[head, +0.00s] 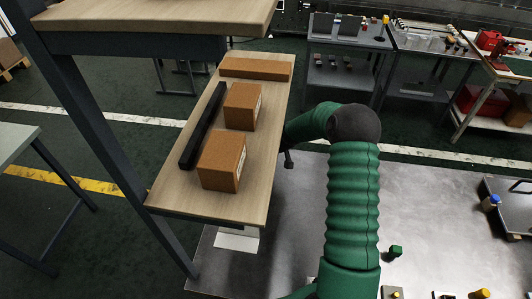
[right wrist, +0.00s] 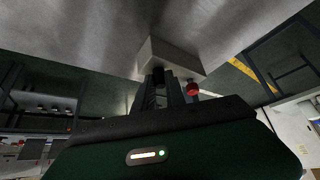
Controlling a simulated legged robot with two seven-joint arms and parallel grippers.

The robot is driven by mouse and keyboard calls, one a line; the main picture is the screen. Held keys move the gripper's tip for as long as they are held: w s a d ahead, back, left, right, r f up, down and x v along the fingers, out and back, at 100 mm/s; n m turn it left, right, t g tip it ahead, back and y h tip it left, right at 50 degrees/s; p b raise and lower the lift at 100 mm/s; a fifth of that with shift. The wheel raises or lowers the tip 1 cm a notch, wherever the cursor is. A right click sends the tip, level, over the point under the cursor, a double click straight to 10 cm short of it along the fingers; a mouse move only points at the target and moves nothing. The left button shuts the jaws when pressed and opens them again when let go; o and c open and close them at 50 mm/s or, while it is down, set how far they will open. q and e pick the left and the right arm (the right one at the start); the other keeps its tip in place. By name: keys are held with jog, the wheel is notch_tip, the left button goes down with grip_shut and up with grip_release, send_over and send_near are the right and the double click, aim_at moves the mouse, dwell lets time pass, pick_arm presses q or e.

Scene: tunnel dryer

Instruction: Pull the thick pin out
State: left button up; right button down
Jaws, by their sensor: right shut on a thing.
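My right gripper (right wrist: 170,88) shows in the right wrist view with its dark fingers reaching up to a pale block (right wrist: 172,58). The fingers are shut on a dark piece at the block's face, which I take to be the thick pin (right wrist: 158,75); the fingers hide most of it. A red knob (right wrist: 193,90) sits just right of the fingers, near the block. In the head view the green right arm bends behind the wooden shelf, which hides the gripper. A pale block (head: 237,240) shows below the shelf's front edge. My left gripper is out of view.
The wooden shelf (head: 165,200) carries brown boxes (head: 222,160) and a black bar (head: 203,125), close to the right arm.

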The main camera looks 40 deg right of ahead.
jog(key=shift+r+p, duration=0.35)
jog(key=shift+r, duration=0.35)
dwell(0.6)
jog(key=shift+r+p, duration=0.8)
jog(key=shift+r, duration=0.7)
jog(key=shift+r+p, duration=0.85)
jog(key=shift+r, duration=0.65)
jog(key=shift+s+f, duration=0.1)
